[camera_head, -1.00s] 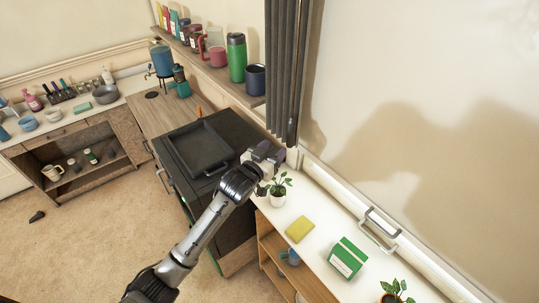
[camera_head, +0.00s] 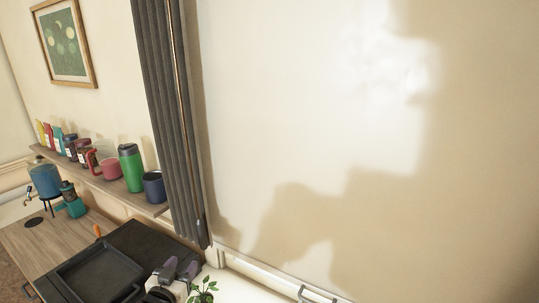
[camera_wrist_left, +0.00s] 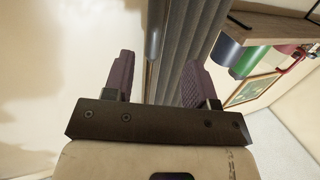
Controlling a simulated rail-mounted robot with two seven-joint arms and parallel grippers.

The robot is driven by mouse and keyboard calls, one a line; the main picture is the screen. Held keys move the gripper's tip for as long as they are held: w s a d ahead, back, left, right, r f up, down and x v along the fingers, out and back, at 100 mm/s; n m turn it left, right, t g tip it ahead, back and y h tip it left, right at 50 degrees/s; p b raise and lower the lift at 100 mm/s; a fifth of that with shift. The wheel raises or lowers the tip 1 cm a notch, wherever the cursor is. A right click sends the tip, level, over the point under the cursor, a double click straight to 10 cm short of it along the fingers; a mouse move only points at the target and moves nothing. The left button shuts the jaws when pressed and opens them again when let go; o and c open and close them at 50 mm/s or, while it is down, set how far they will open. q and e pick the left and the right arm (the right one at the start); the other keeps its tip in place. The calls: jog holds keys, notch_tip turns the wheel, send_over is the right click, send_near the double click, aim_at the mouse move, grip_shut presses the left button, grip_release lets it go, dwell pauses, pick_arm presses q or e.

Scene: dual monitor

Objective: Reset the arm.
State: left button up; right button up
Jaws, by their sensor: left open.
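My left gripper (camera_head: 178,270) shows at the bottom of the head view, in front of the dark cabinet's right edge and just left of a potted plant. In the left wrist view, its two purple-grey fingers (camera_wrist_left: 157,80) stand wide apart with nothing between them. The grey curtain (camera_wrist_left: 180,45) hangs beyond the fingers in that view. My right gripper shows in neither view.
A shelf (camera_head: 115,183) with a green tumbler (camera_head: 131,167), a dark blue cup (camera_head: 154,187) and other cups runs along the wall. A black tray (camera_head: 95,278) lies on the dark cabinet. The plant (camera_head: 204,290) stands close right of my left gripper. The curtain (camera_head: 172,120) hangs behind.

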pick_arm(q)
jog(key=s+d+f+g+p, duration=0.2)
jog(key=s+f+g+p, duration=0.1)
jog(key=s, duration=1.1)
jog(key=s+d+f+g+p, duration=0.2)
jog(key=s+g, duration=0.4)
jog(key=s, duration=0.9)
jog(key=s+d+f+g+y+p, duration=0.1)
jog(key=s+f+g+p, duration=0.3)
jog(key=s, duration=1)
jog(key=shift+s+d+f+m+g+p, duration=0.2)
jog(key=shift+d+f+m+g+p, duration=0.1)
jog(key=shift+d+f+p, duration=0.3)
